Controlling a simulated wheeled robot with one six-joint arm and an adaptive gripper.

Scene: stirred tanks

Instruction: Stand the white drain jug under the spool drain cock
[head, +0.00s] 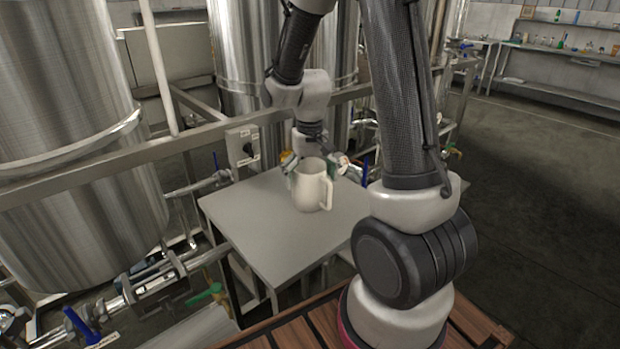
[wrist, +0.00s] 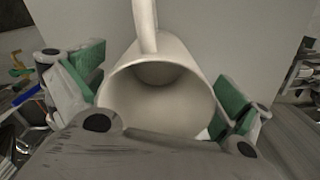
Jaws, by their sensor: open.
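The white drain jug (head: 311,191) is upright on a grey table in the head view, with its handle to the right. In the wrist view I look into the jug's open mouth (wrist: 160,95), and it looks empty. In the wrist view the green pads of my gripper (wrist: 160,88) flank the jug, open, with a gap at least on the right. A green-handled cock (head: 207,293) is on the pipework at lower left; I cannot tell if it is the spool drain cock.
The grey table (head: 262,228) is otherwise bare. A large steel tank (head: 70,150) stands at left, with rails and pipes in front of it. A blue-handled valve (head: 78,326) is at bottom left. Open floor (head: 540,200) lies to the right.

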